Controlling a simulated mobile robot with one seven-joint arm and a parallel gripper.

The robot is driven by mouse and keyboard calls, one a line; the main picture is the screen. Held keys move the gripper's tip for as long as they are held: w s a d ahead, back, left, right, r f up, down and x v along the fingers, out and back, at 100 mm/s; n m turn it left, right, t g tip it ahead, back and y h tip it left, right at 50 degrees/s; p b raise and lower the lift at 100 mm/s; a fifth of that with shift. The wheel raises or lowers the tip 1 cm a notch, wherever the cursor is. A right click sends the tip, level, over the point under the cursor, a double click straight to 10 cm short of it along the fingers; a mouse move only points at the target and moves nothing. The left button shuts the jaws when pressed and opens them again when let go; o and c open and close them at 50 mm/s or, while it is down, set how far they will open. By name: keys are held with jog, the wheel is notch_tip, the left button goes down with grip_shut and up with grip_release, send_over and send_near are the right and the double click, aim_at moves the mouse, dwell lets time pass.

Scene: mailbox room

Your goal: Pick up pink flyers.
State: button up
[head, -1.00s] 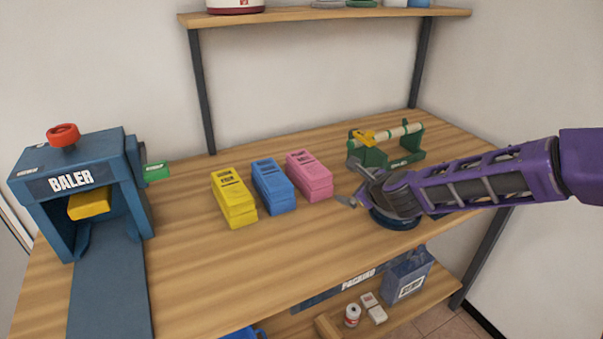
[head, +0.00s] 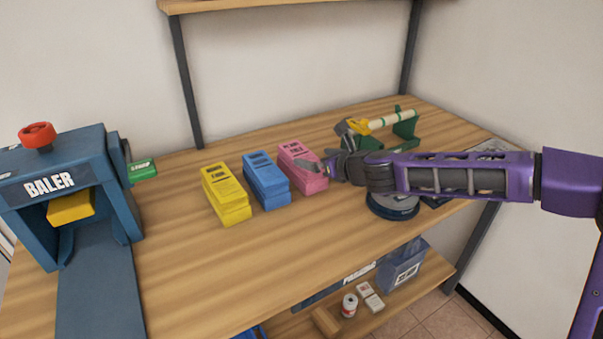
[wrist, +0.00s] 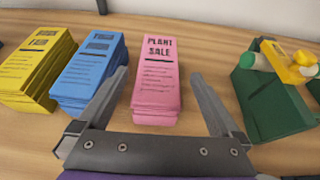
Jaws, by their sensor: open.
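The pink flyers (head: 303,168) are a stack lying on the wooden table, to the right of the blue stack. In the wrist view the pink stack (wrist: 157,80) reads "PLANT SALE" and lies ahead, between my two finger lines. My gripper (head: 318,168) is open and empty, at the right side of the pink stack; its fingers (wrist: 160,82) point toward the stack. In the head view a finger overlaps the stack's right part, and I cannot tell whether it touches.
Blue flyers (head: 266,181) stand close left of the pink stack, with yellow flyers (head: 226,195) beyond. A green dispenser (head: 405,128) with a roll stands behind my gripper. A blue baler (head: 70,190) is at the left. Table space in front of the stacks is clear.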

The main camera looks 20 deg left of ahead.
aim_at(306, 158)
jog(key=x, duration=0.2)
jog(key=shift+w+a+f, duration=0.15)
jog(key=shift+w+a, duration=0.05)
jog(key=shift+a, duration=0.1)
jog(key=x, duration=0.5)
jog(key=shift+s+f+b, duration=0.1)
jog(key=shift+f+b, duration=0.25)
jog(key=shift+f, duration=0.05)
grip_shut()
